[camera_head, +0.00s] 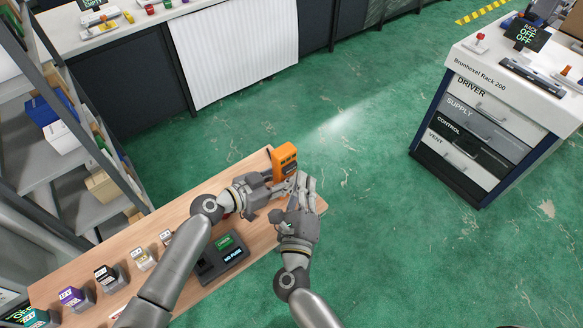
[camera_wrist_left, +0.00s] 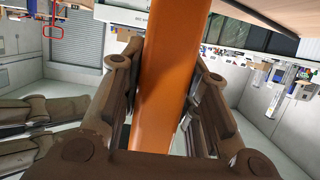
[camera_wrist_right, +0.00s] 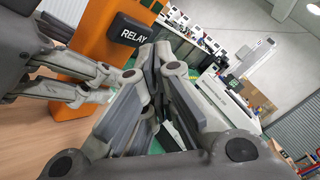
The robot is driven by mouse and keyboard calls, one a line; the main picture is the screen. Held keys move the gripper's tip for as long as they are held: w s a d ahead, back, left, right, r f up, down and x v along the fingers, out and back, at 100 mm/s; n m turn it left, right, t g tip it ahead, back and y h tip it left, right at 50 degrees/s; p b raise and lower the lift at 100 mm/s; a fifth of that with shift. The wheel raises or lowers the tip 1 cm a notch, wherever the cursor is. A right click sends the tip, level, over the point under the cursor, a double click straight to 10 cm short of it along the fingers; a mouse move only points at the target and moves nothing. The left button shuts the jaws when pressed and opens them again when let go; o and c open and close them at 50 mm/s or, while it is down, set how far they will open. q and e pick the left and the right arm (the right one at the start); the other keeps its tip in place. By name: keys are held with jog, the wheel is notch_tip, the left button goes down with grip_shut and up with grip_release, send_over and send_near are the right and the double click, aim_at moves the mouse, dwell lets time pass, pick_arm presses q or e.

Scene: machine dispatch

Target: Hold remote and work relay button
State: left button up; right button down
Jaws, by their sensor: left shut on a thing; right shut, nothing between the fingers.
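The orange remote (camera_head: 285,158) is upright at the right end of the wooden table in the head view. My left gripper (camera_head: 268,184) is shut on it; the remote's orange body (camera_wrist_left: 166,85) passes between the fingers in the left wrist view. In the right wrist view the remote (camera_wrist_right: 95,42) carries a black button marked RELAY (camera_wrist_right: 130,33). My right gripper (camera_head: 303,190) is shut and empty beside the remote. In the right wrist view its fingertips (camera_wrist_right: 155,55) are close to the relay button; I cannot tell if they touch.
The wooden table (camera_head: 85,258) holds a dark device with a green label (camera_head: 222,252) and several small labelled blocks. A shelf unit (camera_head: 85,165) stands at the left. The Brunhexel Rack 200 cabinet (camera_head: 490,120) stands at the right. Green floor between is clear.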

jog(key=shift+w+a, duration=0.1)
jog(key=shift+w, duration=0.05)
jog(key=shift+w+a, duration=0.2)
jog(key=shift+w+a, duration=0.25)
jog(key=shift+w, duration=0.1)
dwell(1.0)
jog(key=shift+s+d, duration=0.55)
jog(key=shift+s, duration=0.2)
jog(key=s+d, duration=0.1)
jog(key=s, duration=0.1)
jog(key=s+d, duration=0.2)
dwell(0.6)
dwell(0.4)
